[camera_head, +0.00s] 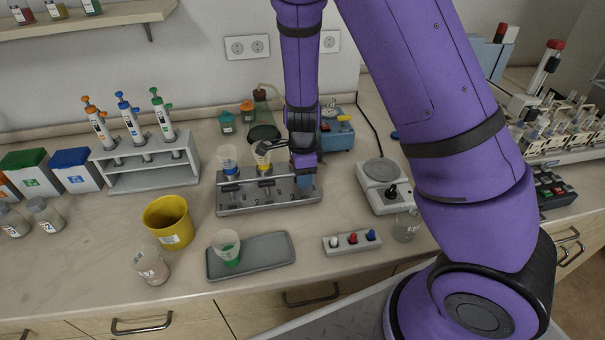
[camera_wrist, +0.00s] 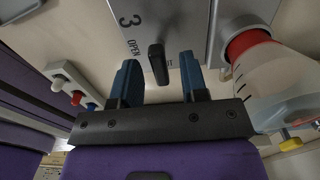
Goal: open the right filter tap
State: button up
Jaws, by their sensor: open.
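The grey filter manifold (camera_head: 262,207) stands on the bench, with a blue-collared filter cup (camera_head: 228,163) at its left and a yellow-collared one (camera_head: 264,163) in the middle. My gripper (camera_head: 305,182) is at its right end and hides the right station in the head view. In the wrist view, my gripper (camera_wrist: 159,74) is open, its blue fingertips on either side of a black tap handle (camera_wrist: 156,62). The handle is by the "3" and "OPEN" marks; a second label is partly covered. I cannot tell whether the fingers touch it. A red-collared clear cup (camera_wrist: 262,65) is to the right.
A block with white, red and blue knobs (camera_head: 352,243) and a grey tray (camera_head: 250,258) with a cup are in front. A hotplate (camera_head: 383,184) stands to the right. A pipette rack (camera_head: 150,172) and yellow bucket (camera_head: 168,222) are to the left.

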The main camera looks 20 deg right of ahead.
grip_shut()
jog(key=shift+n, duration=0.3)
jog(key=n, duration=0.3)
jog(key=shift+n, duration=0.4)
jog(key=n, duration=0.4)
jog(key=shift+n, duration=0.3)
jog(key=n, duration=0.4)
jog(key=shift+n, duration=2.4)
